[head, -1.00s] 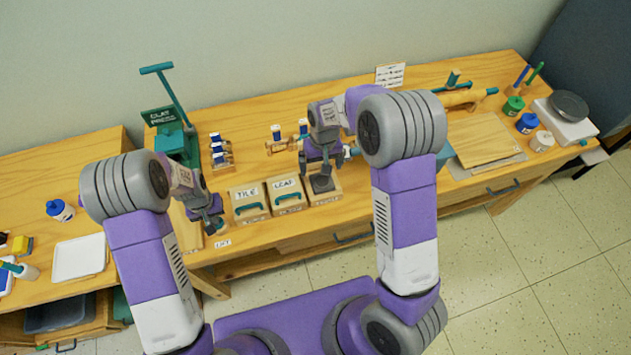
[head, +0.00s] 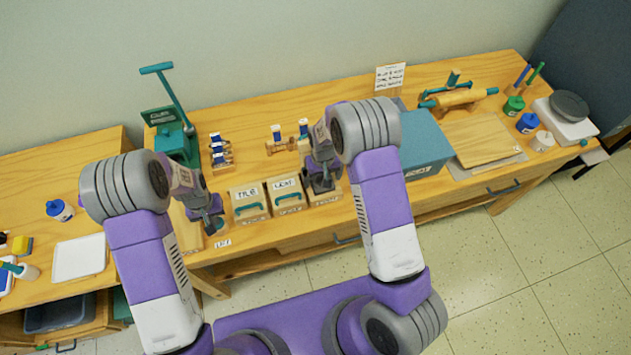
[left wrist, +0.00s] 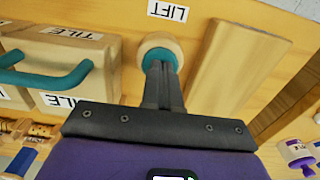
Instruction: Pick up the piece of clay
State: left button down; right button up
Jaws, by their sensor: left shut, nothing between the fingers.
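I cannot make out a piece of clay in either view. My left gripper (head: 213,226) is at the front edge of the table, left of the box marked TILE (head: 249,203). In the left wrist view its fingers (left wrist: 162,85) are together and empty. The tips overlap a round pale wooden knob with a teal ring (left wrist: 158,50) beside the LIFT label (left wrist: 168,11); I cannot tell whether they touch it. A tan board (left wrist: 236,70) lies right of the knob. My right gripper (head: 321,184) is over the rightmost small wooden box; its fingers are too dark to read.
The middle small box (head: 286,196) stands between TILE and the rightmost one. A teal press (head: 178,145) with a tall lever stands behind the left gripper. A blue box (head: 425,150), a wooden board (head: 482,138) and a rolling pin (head: 458,98) are to the right.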

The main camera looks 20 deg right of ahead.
jog(key=shift+f, duration=0.4)
pick_arm(q)
jog(key=shift+s, duration=0.1)
pick_arm(e)
jog(key=shift+c, duration=0.3)
jog(key=c, duration=1.1)
notch_tip(320, 180, up, 16)
